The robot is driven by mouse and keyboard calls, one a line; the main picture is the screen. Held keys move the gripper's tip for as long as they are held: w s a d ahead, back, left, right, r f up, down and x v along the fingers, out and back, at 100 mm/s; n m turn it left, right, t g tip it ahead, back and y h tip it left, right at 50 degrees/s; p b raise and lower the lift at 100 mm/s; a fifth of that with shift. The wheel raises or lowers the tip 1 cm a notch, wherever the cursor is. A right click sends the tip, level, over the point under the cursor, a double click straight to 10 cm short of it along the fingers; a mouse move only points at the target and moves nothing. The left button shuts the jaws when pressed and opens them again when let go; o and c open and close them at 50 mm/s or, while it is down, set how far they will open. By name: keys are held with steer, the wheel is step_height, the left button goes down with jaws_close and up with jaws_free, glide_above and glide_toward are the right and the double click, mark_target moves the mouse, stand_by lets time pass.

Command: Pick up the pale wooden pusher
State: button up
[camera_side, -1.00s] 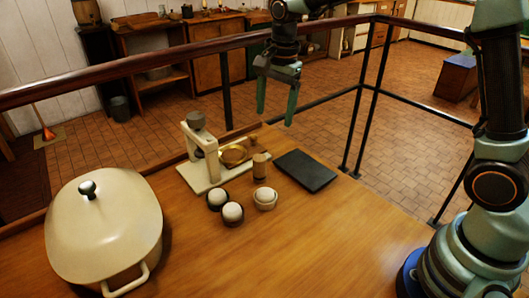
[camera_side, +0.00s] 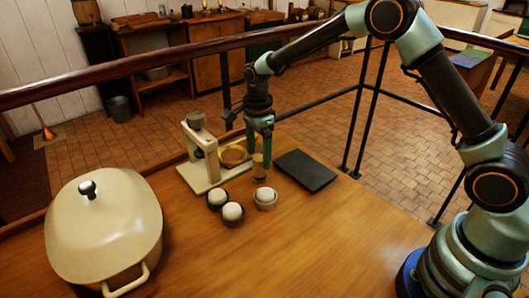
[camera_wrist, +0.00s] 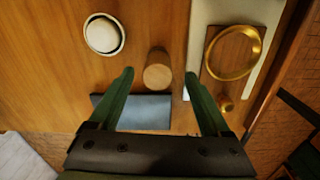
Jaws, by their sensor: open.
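The pale wooden pusher (camera_side: 259,172) is a short upright cylinder on the wooden table, between the cream press and a dark flat slab. In the wrist view the pusher (camera_wrist: 157,72) lies between the two fingertips, with a gap on each side. My gripper (camera_side: 259,157) is open and points down over the pusher, its fingers partly covering it in the side view. In the wrist view my gripper (camera_wrist: 160,74) holds nothing. Whether the fingertips reach below the pusher's top is hard to tell.
The cream press (camera_side: 203,158) stands close left, with a brass ring (camera_side: 233,155) beside it. The dark slab (camera_side: 305,170) lies right. Several small cups with white contents, including one pale cup (camera_side: 265,203), stand in front. A large cream pot (camera_side: 105,225) stands far left. The front right table is clear.

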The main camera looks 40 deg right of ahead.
mark_target(260, 167)
steer(key=f, duration=0.5)
steer(key=shift+s+d+f, duration=0.1)
steer(key=shift+s, duration=0.1)
jaws_close()
